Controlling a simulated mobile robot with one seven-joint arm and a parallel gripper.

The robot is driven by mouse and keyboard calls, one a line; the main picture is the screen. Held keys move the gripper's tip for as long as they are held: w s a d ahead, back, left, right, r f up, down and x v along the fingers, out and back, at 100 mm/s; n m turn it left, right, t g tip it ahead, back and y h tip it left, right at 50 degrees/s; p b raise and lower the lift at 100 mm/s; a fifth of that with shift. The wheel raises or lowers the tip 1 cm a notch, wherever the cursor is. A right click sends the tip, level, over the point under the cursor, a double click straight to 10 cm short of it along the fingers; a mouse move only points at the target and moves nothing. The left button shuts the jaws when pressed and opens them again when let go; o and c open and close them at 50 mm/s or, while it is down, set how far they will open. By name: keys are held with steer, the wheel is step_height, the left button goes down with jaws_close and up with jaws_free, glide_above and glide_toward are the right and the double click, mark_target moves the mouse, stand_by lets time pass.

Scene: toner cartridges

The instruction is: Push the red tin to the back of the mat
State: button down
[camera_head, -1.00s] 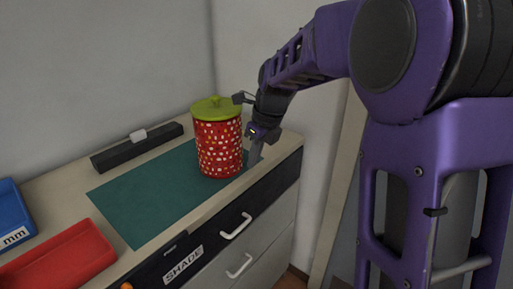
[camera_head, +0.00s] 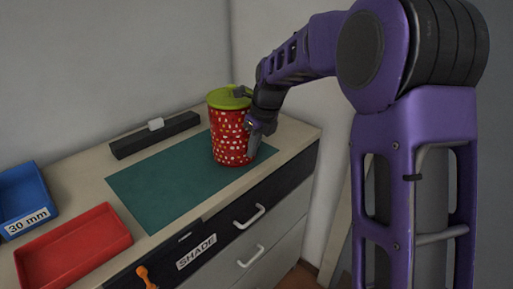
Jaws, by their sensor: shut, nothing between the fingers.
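The red tin (camera_head: 229,140) has white spots and a yellow-green lid with a knob. It stands upright on the right part of the dark green mat (camera_head: 165,190). My gripper (camera_head: 254,148) is shut and empty, pointing down at the tin's right side. Its fingers overlap the tin's right edge in the picture; I cannot tell whether they touch it. Part of the tin's right side and lid edge is hidden behind my gripper and wrist.
A black bar with a pale block (camera_head: 155,136) lies behind the mat by the wall. A red tray (camera_head: 75,248) and a blue bin (camera_head: 24,200) labelled 30 mm stand at left. The mat's left part is clear. Drawers marked SHADE are in front.

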steer(key=w+a+p, duration=0.6)
steer(key=w+a, duration=0.1)
steer(key=shift+r, duration=0.2)
steer(key=shift+w+a+f+p, duration=0.2)
steer(key=shift+w+a+p, duration=0.05)
steer(key=shift+p, duration=0.05)
steer(key=shift+d, duration=0.1)
